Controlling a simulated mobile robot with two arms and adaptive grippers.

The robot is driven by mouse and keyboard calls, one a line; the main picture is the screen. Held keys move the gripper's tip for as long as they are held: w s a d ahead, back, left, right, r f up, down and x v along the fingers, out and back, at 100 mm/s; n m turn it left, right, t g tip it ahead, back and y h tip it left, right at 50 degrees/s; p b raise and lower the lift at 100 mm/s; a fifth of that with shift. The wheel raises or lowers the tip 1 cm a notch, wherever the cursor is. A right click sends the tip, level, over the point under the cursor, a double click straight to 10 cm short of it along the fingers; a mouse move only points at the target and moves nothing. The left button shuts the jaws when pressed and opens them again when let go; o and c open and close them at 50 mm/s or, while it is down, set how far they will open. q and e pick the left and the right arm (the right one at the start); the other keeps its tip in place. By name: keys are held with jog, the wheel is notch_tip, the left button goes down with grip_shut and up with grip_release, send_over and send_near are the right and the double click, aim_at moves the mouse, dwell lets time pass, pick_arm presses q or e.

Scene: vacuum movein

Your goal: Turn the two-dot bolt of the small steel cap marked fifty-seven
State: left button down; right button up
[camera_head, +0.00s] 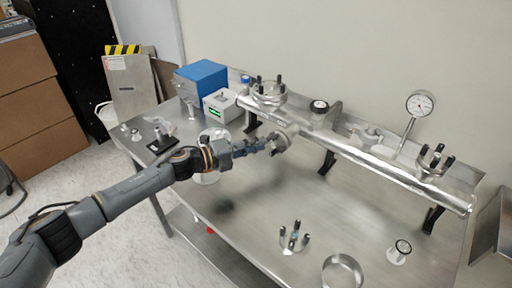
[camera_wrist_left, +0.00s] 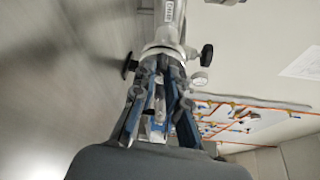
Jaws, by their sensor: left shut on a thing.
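My left gripper (camera_head: 268,147) reaches in from the left to a small steel cap (camera_head: 287,134) on a short side port of the long steel pipe. In the left wrist view, the gripper's blue and grey fingers (camera_wrist_left: 158,78) are closed just in front of the steel cap's clamp (camera_wrist_left: 162,50). They are shut on a part at the clamp that they mostly hide. A black bolt knob (camera_wrist_left: 207,53) stands out at the right of the clamp, and another dark one (camera_wrist_left: 127,66) at its left. I cannot read the number fifty-seven or make out two dots. My right gripper is not in view.
The steel pipe (camera_head: 350,151) runs across the table (camera_head: 225,240) on black supports. A blue box (camera_head: 202,78), a white meter box (camera_head: 221,106) and a dial gauge (camera_head: 420,104) stand near it. A clamp with black bolts (camera_head: 294,238) and a steel ring (camera_head: 342,271) lie in front.

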pick_arm(q)
jog(key=shift+n, duration=0.4)
jog(key=c, duration=1.4)
grip_release()
jog(key=shift+o, duration=0.2)
jog(key=f+v, duration=0.1)
jog(key=v, duration=1.1)
jog(key=shift+r, duration=0.35)
